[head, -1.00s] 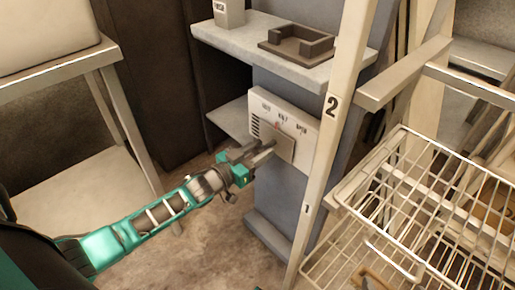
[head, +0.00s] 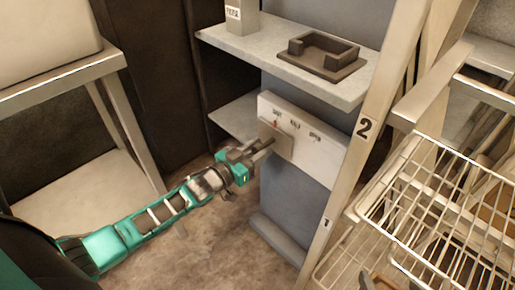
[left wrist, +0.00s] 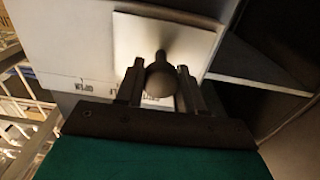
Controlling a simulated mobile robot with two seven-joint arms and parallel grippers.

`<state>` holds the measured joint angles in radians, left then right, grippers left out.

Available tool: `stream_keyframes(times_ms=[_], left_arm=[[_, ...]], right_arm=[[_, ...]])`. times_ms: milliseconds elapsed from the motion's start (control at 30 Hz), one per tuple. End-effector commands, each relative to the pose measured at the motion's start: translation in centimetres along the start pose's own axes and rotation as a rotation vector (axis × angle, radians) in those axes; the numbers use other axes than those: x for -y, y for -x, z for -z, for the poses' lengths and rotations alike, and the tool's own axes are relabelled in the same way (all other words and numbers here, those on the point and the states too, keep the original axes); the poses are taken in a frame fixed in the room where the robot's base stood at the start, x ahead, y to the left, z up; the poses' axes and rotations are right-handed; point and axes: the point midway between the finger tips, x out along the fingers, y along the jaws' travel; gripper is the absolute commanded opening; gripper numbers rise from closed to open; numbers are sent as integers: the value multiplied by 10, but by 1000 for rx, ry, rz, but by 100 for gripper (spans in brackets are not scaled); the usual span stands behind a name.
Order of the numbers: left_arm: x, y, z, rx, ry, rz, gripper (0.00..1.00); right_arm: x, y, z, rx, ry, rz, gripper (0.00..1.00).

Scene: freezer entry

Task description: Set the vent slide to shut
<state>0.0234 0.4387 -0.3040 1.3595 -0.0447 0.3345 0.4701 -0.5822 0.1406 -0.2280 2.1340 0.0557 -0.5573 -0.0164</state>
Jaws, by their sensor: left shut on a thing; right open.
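The vent panel (head: 325,152) is a white plate on the blue-grey post, with three small labels along its upper part. The vent slide (head: 279,139) is a square beige plate at the panel's left end. Its small red pointer (head: 276,124) stands below the leftmost label, which seems to read SHUT. My left gripper (head: 264,145) is shut on the slide's knob. In the left wrist view the dark round knob (left wrist: 161,79) sits between the two fingers, with the slide plate (left wrist: 165,38) behind it. My right gripper is not in view.
A shelf (head: 262,48) with a dark open-topped holder (head: 322,58) juts out above the panel. A pale upright (head: 360,130) marked 2 and a wire basket (head: 440,205) stand to the right. A metal table (head: 60,85) is at the left.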

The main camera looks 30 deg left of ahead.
Motion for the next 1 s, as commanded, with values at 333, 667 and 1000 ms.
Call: stream_keyframes(times_ms=[333, 667, 1000], left_arm=[[5, 0, 2, 0, -5, 9, 62], [4, 9, 2, 2, -3, 7, 62], [4, 77, 3, 5, -3, 8, 62]], right_arm=[[0, 0, -1, 5, 1, 0, 100], [0, 2, 5, -2, 2, 1, 100], [-2, 10, 17, -13, 4, -9, 100]])
